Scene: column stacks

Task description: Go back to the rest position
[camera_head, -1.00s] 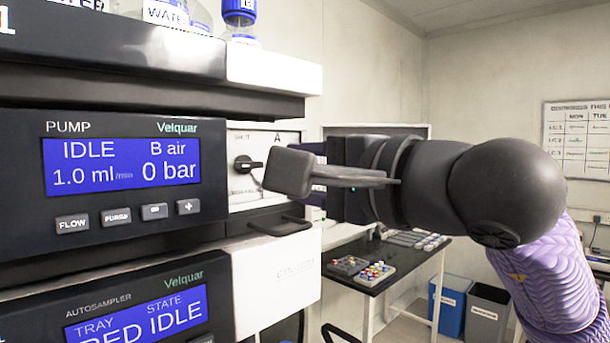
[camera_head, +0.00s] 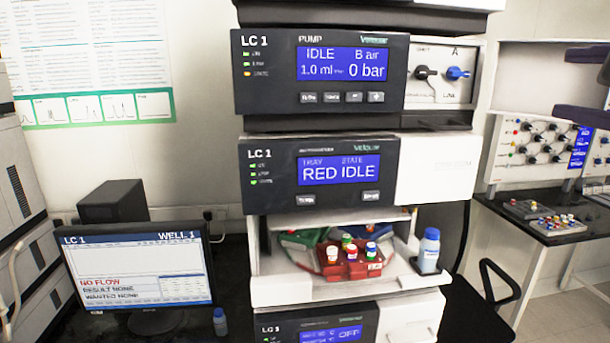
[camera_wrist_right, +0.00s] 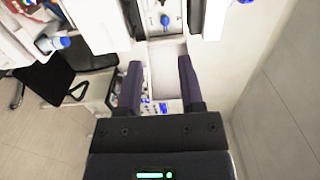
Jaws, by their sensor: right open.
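My right gripper (camera_head: 582,85) shows at the right edge of the head view, its two dark purple fingers pointing left. In the right wrist view the gripper (camera_wrist_right: 160,68) is open, with the fingers well apart and nothing held between them. It appears clear of the instrument stack, beyond the stack's right side. My left gripper is in neither view.
The LC 1 stack has a pump module (camera_head: 260,75), an autosampler (camera_head: 270,180) and an open bay with a red vial tray (camera_head: 350,268). A blue-capped bottle (camera_head: 429,250) stands beside it. A monitor (camera_head: 140,275) is at left, a black side table (camera_head: 540,222) at right.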

